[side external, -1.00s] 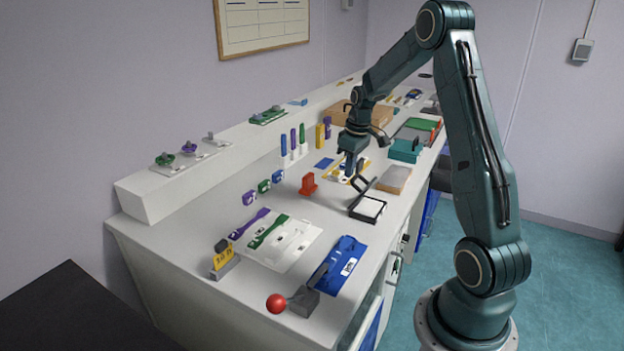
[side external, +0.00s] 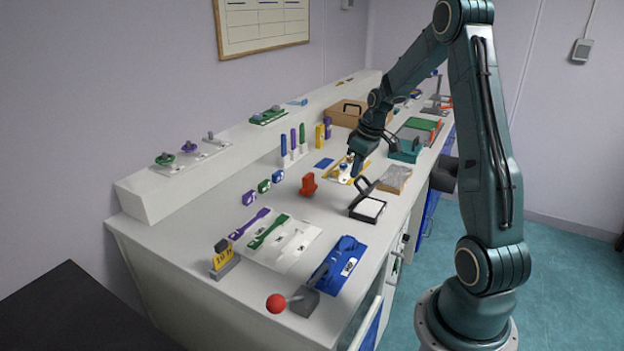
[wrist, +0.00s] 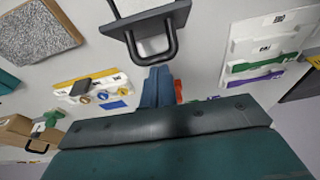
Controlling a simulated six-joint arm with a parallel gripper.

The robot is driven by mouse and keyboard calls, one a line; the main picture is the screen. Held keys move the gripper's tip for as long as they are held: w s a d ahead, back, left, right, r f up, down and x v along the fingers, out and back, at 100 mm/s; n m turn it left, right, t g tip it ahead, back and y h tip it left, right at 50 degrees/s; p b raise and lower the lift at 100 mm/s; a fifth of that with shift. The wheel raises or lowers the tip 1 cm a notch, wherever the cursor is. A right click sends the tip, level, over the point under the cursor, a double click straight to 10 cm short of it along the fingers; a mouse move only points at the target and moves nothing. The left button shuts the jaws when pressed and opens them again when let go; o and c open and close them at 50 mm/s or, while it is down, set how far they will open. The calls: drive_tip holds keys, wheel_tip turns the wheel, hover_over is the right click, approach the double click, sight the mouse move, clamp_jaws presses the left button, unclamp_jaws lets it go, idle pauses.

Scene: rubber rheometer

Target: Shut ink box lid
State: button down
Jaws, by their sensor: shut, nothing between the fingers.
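The ink box (side external: 367,209) is a small black tray with a white pad, on the bench right of centre in the side view. Its dark lid (side external: 362,192) stands raised at the box's far edge, with a loop handle on it. In the wrist view the lid (wrist: 148,38) and its handle are at top centre, just beyond the fingertips. My gripper (side external: 357,171) is shut and empty, low behind the raised lid. Its blue fingers (wrist: 158,85) show in the wrist view close to the handle. I cannot tell whether they touch it.
A red stamp-like block (side external: 308,184) stands left of the box. A grey-topped block (side external: 394,180) lies to the right. A white and yellow tray (side external: 345,171) lies under my gripper. A blue holder (side external: 340,264) lies nearer the camera. Bare bench lies left of the box.

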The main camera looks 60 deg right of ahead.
sight(372, 187)
drive_tip(key=shift+s, duration=0.75)
drive_tip(key=s, duration=0.2)
drive_tip(key=s+f, duration=0.1)
drive_tip(key=s, duration=0.1)
drive_tip(key=shift+s+f, duration=1.25)
drive_tip(key=shift+s, duration=0.3)
drive_tip(key=shift+f, duration=0.1)
drive_tip(key=shift+r, duration=0.25)
